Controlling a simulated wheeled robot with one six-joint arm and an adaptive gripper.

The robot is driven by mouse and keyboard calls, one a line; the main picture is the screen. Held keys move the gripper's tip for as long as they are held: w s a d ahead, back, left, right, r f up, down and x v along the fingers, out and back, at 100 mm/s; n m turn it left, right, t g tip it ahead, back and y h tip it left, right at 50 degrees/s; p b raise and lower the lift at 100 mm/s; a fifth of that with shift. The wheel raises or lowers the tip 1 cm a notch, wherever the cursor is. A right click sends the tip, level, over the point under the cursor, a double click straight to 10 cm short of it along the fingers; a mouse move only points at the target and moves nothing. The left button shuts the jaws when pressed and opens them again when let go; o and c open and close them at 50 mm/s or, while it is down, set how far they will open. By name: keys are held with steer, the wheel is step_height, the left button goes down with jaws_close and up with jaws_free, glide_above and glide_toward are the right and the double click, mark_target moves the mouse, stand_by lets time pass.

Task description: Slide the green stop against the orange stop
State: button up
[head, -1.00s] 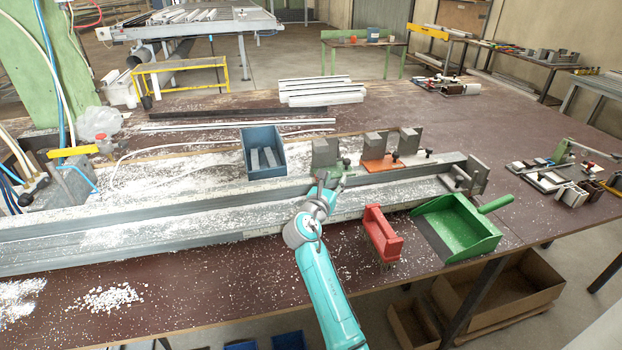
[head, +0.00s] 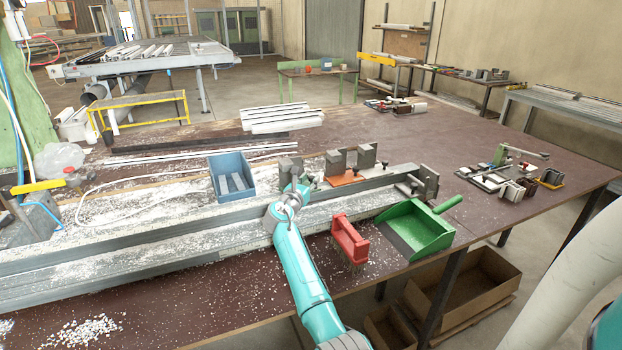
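The green stop (head: 289,169), with a grey upright block, sits on the long metal rail (head: 140,232). The orange stop (head: 345,180), a grey block on an orange base, is to its right on the same rail. A gap shows between the two stops. My gripper (head: 297,187) is at the near side of the green stop, and overlaps its lower part in the picture. The fingertips are small and partly hidden, so I cannot tell whether they touch or hold the stop. The green base is mostly hidden behind my gripper.
Another grey block (head: 367,156) stands just right of the orange stop. A blue bin (head: 230,184) is behind the rail to the left. A red-handled brush (head: 350,240) and green dustpan (head: 418,232) lie in front. White chips cover much of the rail and bench.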

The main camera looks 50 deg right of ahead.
steer(key=shift+x, duration=1.1)
jaws_close()
steer(key=shift+s+d, duration=0.1)
steer(key=s+d, duration=0.1)
steer(key=d, duration=0.1)
steer(key=s+d, duration=0.1)
steer(key=shift+s+d, duration=0.15)
steer(key=shift+d, duration=0.25)
jaws_free()
